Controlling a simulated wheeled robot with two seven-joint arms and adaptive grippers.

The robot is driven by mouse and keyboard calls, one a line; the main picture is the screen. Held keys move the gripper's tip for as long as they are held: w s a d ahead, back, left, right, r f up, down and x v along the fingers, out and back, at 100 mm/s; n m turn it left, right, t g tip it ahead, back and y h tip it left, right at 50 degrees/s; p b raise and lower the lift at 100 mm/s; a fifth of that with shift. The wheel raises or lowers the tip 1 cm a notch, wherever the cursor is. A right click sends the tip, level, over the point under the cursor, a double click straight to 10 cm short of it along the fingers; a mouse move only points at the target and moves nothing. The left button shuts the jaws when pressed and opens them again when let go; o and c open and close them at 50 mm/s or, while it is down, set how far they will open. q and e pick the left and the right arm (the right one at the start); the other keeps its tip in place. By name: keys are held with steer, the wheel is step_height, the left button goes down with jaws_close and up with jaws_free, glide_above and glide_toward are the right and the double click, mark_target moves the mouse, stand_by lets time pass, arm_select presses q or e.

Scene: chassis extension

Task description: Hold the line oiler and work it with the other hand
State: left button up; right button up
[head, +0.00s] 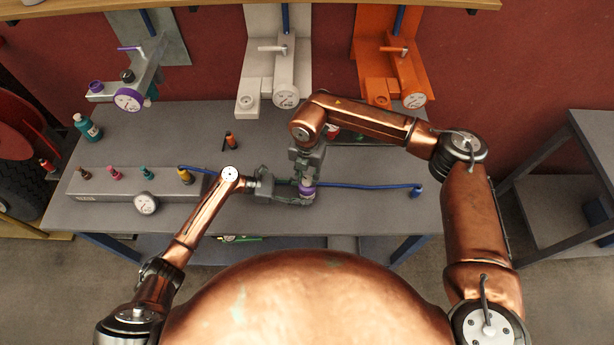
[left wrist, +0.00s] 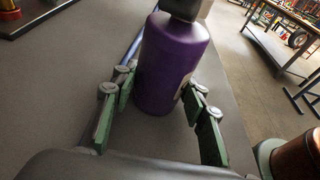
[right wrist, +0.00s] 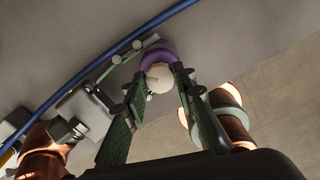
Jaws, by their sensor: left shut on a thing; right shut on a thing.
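The line oiler (head: 307,191) is a small purple bottle upright over the workbench, a little right of the middle. In the left wrist view its purple body (left wrist: 172,62) stands between the green-padded fingers of my left gripper (left wrist: 160,100), which is shut on it from the left. My right gripper (head: 306,166) comes down from above and is shut on the oiler's pale top. In the right wrist view this pale round knob (right wrist: 158,78) sits between the fingertips, with a purple rim (right wrist: 157,57) behind it. The fingers hide part of the oiler.
A blue hose (head: 365,186) runs across the bench (head: 265,222). At left are a grey block (head: 110,187) with several coloured fittings, a gauge (head: 146,202) and a teal bottle (head: 87,128). Grey, white and orange wall stations (head: 394,62) stand behind. The bench's front right is mostly clear.

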steer(key=n, duration=0.4)
steer(key=shift+n, duration=0.4)
steer(key=n, duration=0.3)
steer(key=shift+n, duration=0.3)
steer(key=n, duration=1.3)
steer(key=shift+r+n, duration=0.1)
steer(key=shift+n, duration=0.2)
steer(key=n, duration=0.5)
steer(key=shift+n, duration=0.3)
steer(key=o, duration=1.2)
steer(key=shift+c, duration=0.2)
